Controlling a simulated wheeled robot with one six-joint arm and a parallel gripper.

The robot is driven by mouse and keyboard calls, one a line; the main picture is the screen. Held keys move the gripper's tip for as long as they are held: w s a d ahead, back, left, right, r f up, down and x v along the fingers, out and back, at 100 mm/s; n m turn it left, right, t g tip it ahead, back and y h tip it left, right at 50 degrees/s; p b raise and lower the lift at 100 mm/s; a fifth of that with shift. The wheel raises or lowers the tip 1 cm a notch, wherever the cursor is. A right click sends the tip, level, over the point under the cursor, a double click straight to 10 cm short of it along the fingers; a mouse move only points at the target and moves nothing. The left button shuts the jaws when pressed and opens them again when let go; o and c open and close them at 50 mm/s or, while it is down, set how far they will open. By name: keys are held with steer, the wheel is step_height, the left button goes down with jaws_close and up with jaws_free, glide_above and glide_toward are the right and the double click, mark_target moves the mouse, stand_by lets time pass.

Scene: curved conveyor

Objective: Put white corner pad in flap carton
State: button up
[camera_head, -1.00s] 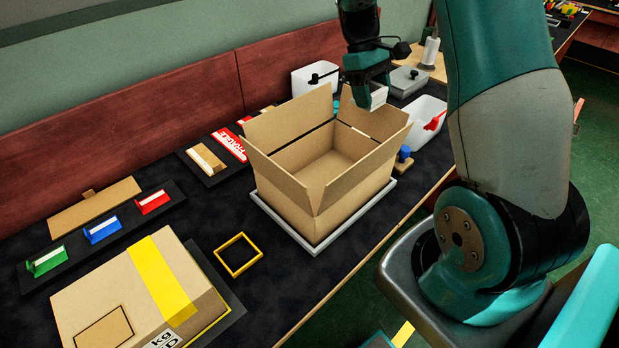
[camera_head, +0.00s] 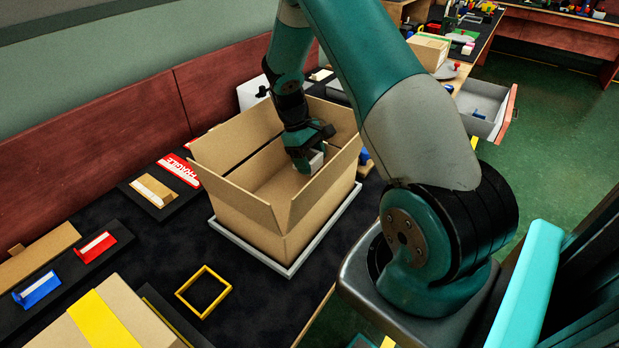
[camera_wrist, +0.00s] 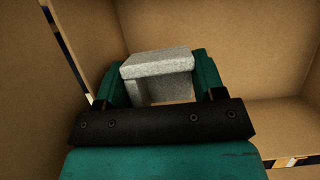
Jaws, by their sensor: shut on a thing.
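The flap carton (camera_head: 246,205) stands open on a grey tray, its brown flaps raised. My gripper (camera_head: 308,166) reaches down inside the carton's opening, towards its right part. It is shut on the white corner pad (camera_head: 316,161), a small pale block. In the wrist view the pad (camera_wrist: 158,66) looks light grey and speckled, L-shaped, held between the two teal fingers of my gripper (camera_wrist: 155,80). Brown carton walls (camera_wrist: 245,50) surround it there. Whether the pad touches the carton floor I cannot tell.
The grey tray (camera_head: 225,232) rims the carton. A yellow square frame (camera_head: 203,292) lies on the dark bench in front. A taped box (camera_head: 88,325), red (camera_head: 95,246) and blue (camera_head: 38,290) pieces and a FRAGILE label (camera_head: 180,170) are to the left. Bench between the tray and yellow frame is clear.

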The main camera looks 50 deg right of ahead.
steer(key=shift+f, duration=3.2)
steer(key=shift+f, duration=0.1)
steer(key=o, duration=0.6)
